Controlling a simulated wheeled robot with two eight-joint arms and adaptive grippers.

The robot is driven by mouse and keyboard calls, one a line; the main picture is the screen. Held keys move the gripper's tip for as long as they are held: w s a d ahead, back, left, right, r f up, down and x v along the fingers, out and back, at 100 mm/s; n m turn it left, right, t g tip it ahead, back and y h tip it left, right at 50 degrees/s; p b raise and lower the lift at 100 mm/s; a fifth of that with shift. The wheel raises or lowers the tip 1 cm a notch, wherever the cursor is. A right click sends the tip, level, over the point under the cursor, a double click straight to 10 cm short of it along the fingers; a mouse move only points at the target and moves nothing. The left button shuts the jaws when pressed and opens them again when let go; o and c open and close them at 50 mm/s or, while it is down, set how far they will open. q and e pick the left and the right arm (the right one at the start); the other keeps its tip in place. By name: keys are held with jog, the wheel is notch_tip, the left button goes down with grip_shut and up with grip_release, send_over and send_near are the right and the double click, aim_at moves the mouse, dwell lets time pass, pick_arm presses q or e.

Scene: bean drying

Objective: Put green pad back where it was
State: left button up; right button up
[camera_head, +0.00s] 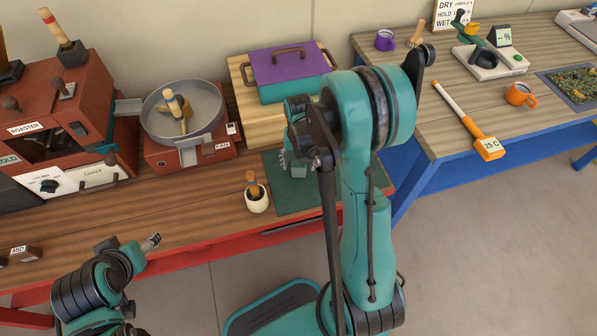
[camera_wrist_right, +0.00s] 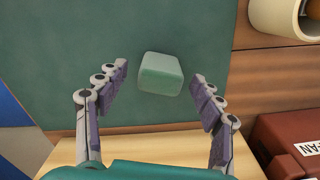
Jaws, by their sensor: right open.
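A small pale green block-shaped pad (camera_wrist_right: 161,73) lies over a dark green mat (camera_wrist_right: 185,25) in the right wrist view. In the head view the pad (camera_head: 299,166) is mostly hidden by my right arm, and the mat (camera_head: 290,199) lies at the bench's right end. My right gripper (camera_wrist_right: 160,77) is open, with one finger on each side of the pad and a gap on both sides. In the head view my right gripper (camera_head: 286,158) points down over the mat. My left gripper (camera_head: 151,242) is at lower left, before the bench's front edge, away from the pad; its jaws are unclear.
A white cup with a wooden-handled tool (camera_head: 257,199) stands left of the mat. A red fan unit (camera_head: 215,148) with a round pan is behind it. A blue-framed table (camera_head: 437,130) is at right.

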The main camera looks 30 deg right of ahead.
jog(key=shift+f, duration=0.55)
jog(key=shift+r, duration=0.1)
jog(key=c, duration=1.1)
jog(key=shift+r, duration=0.1)
